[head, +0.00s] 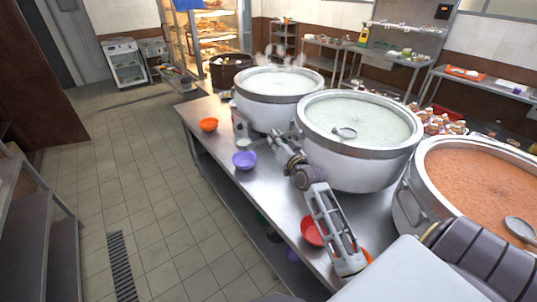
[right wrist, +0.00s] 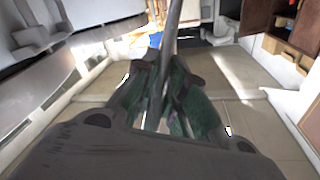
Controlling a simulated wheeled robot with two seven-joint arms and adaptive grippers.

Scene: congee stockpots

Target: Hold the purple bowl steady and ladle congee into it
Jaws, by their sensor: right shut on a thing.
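The purple bowl (head: 244,160) stands upright on the steel counter (head: 268,191), near its aisle-side edge, with nothing holding it. My right gripper (head: 279,139) is to the right of the bowl, beside the middle stockpot (head: 357,160). In the right wrist view its fingers (right wrist: 165,95) are shut on a thin grey handle (right wrist: 173,35), seemingly a ladle's. A ladle's bowl (head: 344,132) shows over the pale congee (head: 365,115) in the middle pot; its link to my gripper is hard to make out. My left gripper is not in view.
A steaming pale pot (head: 275,110) stands farther back and an orange-filled pot (head: 480,180) at right, holding another ladle (head: 520,229). An orange bowl (head: 208,125), a small pale bowl (head: 244,143) and a red bowl (head: 312,232) share the counter. The tiled aisle (head: 130,190) is clear.

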